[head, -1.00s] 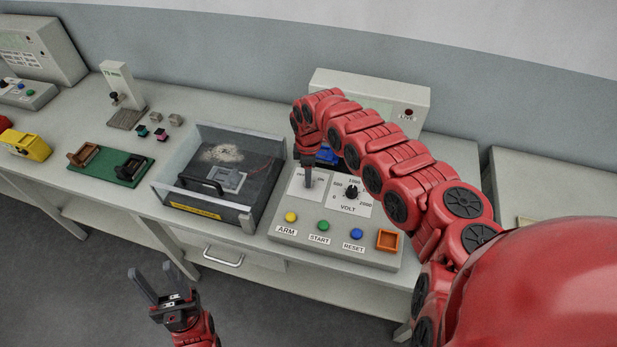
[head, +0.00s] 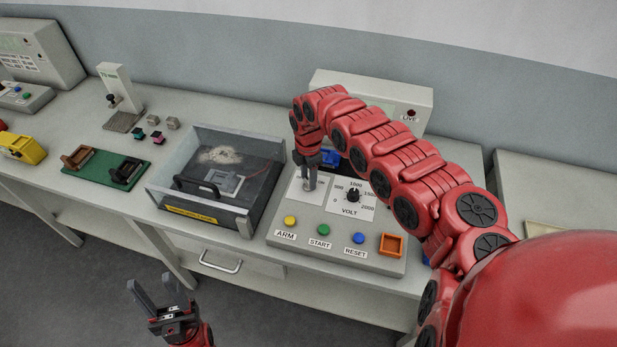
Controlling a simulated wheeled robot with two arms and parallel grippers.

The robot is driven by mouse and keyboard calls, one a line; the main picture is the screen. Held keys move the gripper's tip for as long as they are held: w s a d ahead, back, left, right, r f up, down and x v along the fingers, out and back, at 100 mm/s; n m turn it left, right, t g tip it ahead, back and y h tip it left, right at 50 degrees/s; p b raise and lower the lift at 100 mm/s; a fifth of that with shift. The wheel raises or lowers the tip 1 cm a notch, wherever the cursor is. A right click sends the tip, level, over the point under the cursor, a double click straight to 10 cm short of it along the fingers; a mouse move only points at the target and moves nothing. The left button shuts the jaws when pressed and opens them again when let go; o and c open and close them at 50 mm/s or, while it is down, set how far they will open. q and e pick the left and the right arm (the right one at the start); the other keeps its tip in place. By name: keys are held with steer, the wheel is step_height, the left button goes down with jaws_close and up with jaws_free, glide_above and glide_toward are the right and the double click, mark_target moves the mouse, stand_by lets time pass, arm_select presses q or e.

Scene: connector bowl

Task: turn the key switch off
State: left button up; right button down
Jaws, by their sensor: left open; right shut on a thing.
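The key switch sits on the small white plate (head: 301,196) at the upper left of the grey control panel (head: 290,248). My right gripper (head: 310,184) points down over that plate and is shut on the key. The fingers and arm hide most of the key and the switch's markings, so I cannot read its position. My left gripper (head: 162,296) is open and empty, low in front of the bench and apart from everything.
The VOLT knob (head: 353,196) is just right of the key plate. Yellow (head: 290,220), green (head: 324,229) and blue (head: 359,238) buttons and an orange square socket (head: 392,245) line the panel front. A clear-walled test box (head: 215,178) stands left.

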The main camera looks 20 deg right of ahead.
mark_target(308, 180)
stand_by(0.3)
steer(key=shift+c, duration=1.8)
jaws_free()
step_height(308, 180, up, 18)
steer(key=b, duration=0.5)
steer(key=shift+f, duration=0.25)
